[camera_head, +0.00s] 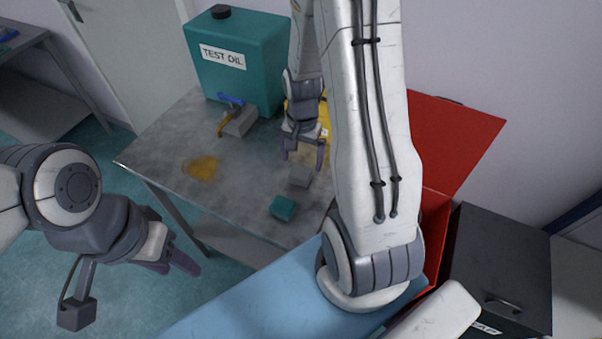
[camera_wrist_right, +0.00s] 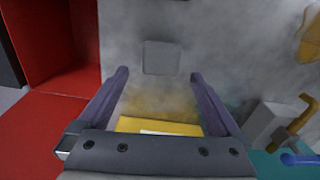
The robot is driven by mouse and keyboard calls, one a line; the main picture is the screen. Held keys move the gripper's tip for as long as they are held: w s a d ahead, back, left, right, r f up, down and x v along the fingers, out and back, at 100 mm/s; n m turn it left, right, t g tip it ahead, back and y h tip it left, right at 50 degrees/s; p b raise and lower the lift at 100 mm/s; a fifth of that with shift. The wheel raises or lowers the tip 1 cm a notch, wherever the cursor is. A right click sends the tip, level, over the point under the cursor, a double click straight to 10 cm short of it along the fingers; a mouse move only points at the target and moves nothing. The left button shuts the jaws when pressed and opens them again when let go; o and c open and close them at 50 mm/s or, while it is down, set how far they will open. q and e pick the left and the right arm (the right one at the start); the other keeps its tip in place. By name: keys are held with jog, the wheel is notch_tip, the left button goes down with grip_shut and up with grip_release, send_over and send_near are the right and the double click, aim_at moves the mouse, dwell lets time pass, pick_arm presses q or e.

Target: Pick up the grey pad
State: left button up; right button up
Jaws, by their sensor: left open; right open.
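The grey pad (camera_head: 300,175) is a small flat square lying on the metal table, just below the right gripper in the head view. In the right wrist view the grey pad (camera_wrist_right: 161,58) lies beyond the fingertips, roughly centred between them. My right gripper (camera_head: 304,165) is open and empty, close to the pad on its far side; its two fingers also show spread in the right wrist view (camera_wrist_right: 158,76). My left gripper (camera_head: 180,268) is open and empty, off the table's left side over the floor.
A teal block (camera_head: 283,208) lies near the pad. A teal TEST OIL can (camera_head: 238,60) stands at the back, with a grey valve block (camera_head: 240,122) before it. A yellow labelled object (camera_wrist_right: 160,126) is under my right gripper. A red box (camera_head: 450,140) stands right.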

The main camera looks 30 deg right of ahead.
aim_at(300, 171)
jog(key=shift+a+f+p, duration=0.15)
jog(key=shift+f+p, duration=0.25)
jog(key=shift+f, duration=1.05)
jog(key=shift+a+f+p, duration=0.1)
jog(key=shift+f+p, duration=0.25)
jog(key=shift+f, duration=1.1)
jog(key=c, duration=1.3)
jog(key=shift+o, duration=0.2)
jog(key=shift+r, duration=0.2)
